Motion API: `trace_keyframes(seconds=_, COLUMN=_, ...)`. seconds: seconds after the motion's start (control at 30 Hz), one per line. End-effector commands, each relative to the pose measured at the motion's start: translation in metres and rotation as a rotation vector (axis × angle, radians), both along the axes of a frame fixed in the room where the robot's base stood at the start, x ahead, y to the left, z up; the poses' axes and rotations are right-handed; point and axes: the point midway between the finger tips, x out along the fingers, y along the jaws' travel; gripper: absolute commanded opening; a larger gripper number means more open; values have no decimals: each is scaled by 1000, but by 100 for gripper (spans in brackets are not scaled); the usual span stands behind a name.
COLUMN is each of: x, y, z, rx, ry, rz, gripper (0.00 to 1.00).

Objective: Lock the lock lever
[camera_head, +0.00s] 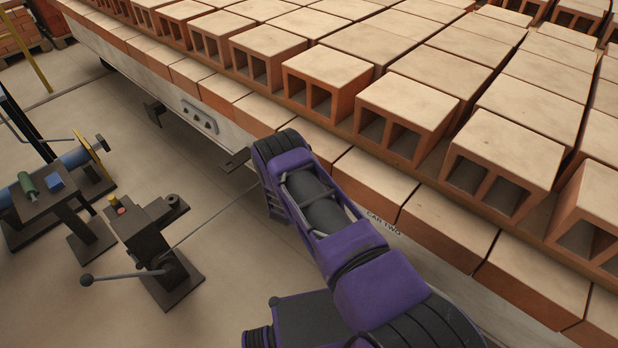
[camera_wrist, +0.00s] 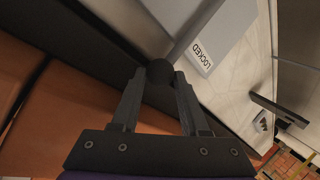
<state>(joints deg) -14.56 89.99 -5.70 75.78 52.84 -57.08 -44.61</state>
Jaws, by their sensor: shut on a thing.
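In the wrist view my gripper (camera_wrist: 161,82) is shut on the round black knob (camera_wrist: 160,70) at the end of the lock lever. The grey lever rod (camera_wrist: 188,38) runs from the knob up and to the right. A white label reading LOCKED (camera_wrist: 202,57) is on the grey plate just right of the rod. The lever's pivot is not visible. In the head view my purple arm reaches to the side of the brick car (camera_head: 213,122); the gripper and lock lever are hidden there.
Rows of hollow bricks (camera_head: 330,70) cover the car deck, close beside my arm. A dark stand (camera_head: 155,245) with its own ball-ended handle is on the floor at left. A bench (camera_head: 50,195) stands farther left. Bare floor lies between them and the car.

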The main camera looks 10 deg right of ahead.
Motion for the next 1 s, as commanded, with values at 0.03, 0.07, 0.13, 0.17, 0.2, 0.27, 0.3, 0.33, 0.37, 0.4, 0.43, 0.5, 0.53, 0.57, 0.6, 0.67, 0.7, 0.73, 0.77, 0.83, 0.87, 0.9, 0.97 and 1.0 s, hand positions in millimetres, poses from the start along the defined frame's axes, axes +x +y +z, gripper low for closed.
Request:
trace_keyframes(seconds=0.03, x=2, y=3, z=1, rx=1, ry=0, rz=6, gripper=0)
trace_keyframes(seconds=0.07, x=2, y=3, z=1, rx=1, ry=0, rz=6, gripper=0)
trace_keyframes(seconds=0.13, x=2, y=3, z=1, rx=2, ry=0, rz=7, gripper=0)
trace_keyframes(seconds=0.17, x=2, y=3, z=1, rx=2, ry=0, rz=7, gripper=0)
trace_keyframes(seconds=0.2, x=2, y=3, z=1, rx=2, ry=0, rz=7, gripper=0)
trace_keyframes(seconds=0.27, x=2, y=3, z=1, rx=2, ry=0, rz=7, gripper=0)
trace_keyframes(seconds=0.3, x=2, y=3, z=1, rx=1, ry=-1, rz=7, gripper=0)
trace_keyframes(seconds=0.33, x=2, y=3, z=1, rx=2, ry=0, rz=8, gripper=0)
trace_keyframes(seconds=0.37, x=2, y=3, z=1, rx=2, ry=0, rz=8, gripper=50)
trace_keyframes(seconds=0.4, x=2, y=3, z=1, rx=2, ry=0, rz=8, gripper=57)
trace_keyframes(seconds=0.43, x=2, y=3, z=1, rx=1, ry=-1, rz=7, gripper=62)
trace_keyframes(seconds=0.5, x=2, y=3, z=1, rx=1, ry=0, rz=6, gripper=74)
trace_keyframes(seconds=0.53, x=2, y=2, z=1, rx=1, ry=0, rz=6, gripper=74)
trace_keyframes(seconds=0.57, x=2, y=2, z=1, rx=1, ry=0, rz=5, gripper=74)
trace_keyframes(seconds=0.6, x=1, y=2, z=1, rx=1, ry=0, rz=5, gripper=74)
trace_keyframes(seconds=0.67, x=1, y=2, z=1, rx=0, ry=0, rz=4, gripper=74)
trace_keyframes(seconds=0.7, x=1, y=1, z=1, rx=0, ry=0, rz=4, gripper=74)
trace_keyframes(seconds=0.73, x=1, y=1, z=1, rx=0, ry=0, rz=3, gripper=74)
trace_keyframes(seconds=0.77, x=1, y=1, z=1, rx=1, ry=-1, rz=3, gripper=74)
trace_keyframes(seconds=0.83, x=1, y=1, z=1, rx=2, ry=-4, rz=3, gripper=74)
trace_keyframes(seconds=0.87, x=2, y=1, z=1, rx=4, ry=-6, rz=3, gripper=74)
trace_keyframes(seconds=0.9, x=2, y=1, z=1, rx=6, ry=-9, rz=2, gripper=74)
trace_keyframes(seconds=0.97, x=3, y=2, z=1, rx=13, ry=-19, rz=2, gripper=74)
trace_keyframes(seconds=1.0, x=4, y=2, z=1, rx=18, ry=-27, rz=2, gripper=74)
